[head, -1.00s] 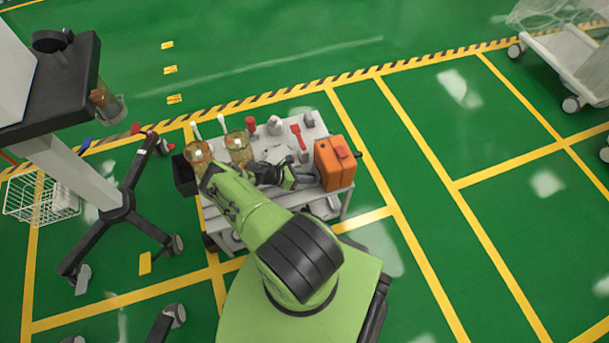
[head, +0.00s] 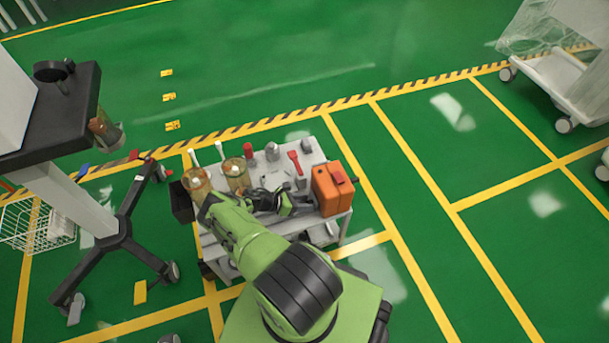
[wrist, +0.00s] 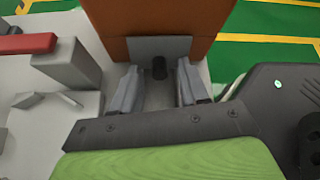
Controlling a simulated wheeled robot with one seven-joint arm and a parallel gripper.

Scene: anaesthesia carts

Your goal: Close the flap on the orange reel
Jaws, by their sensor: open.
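The orange reel (head: 327,190) is a box-shaped orange body at the right end of the cart top, with a small red part (head: 338,174) on its upper right. In the wrist view the orange body (wrist: 160,20) fills the top middle, with a grey plate (wrist: 140,48) and a dark knob (wrist: 159,68) at its lower front. My gripper (wrist: 157,88) is open, its two grey fingers apart on either side of the knob and pointing at the orange body. I cannot tell whether the fingers touch it. In the head view my gripper (head: 300,200) is just left of the reel. I cannot make out how the flap stands.
The grey cart top (head: 315,155) also holds two amber jars (head: 236,173), a red-handled tool (head: 295,162) and several small items. A wheeled stand (head: 115,245) with a wire basket (head: 30,225) is at left. Green floor is free to the right.

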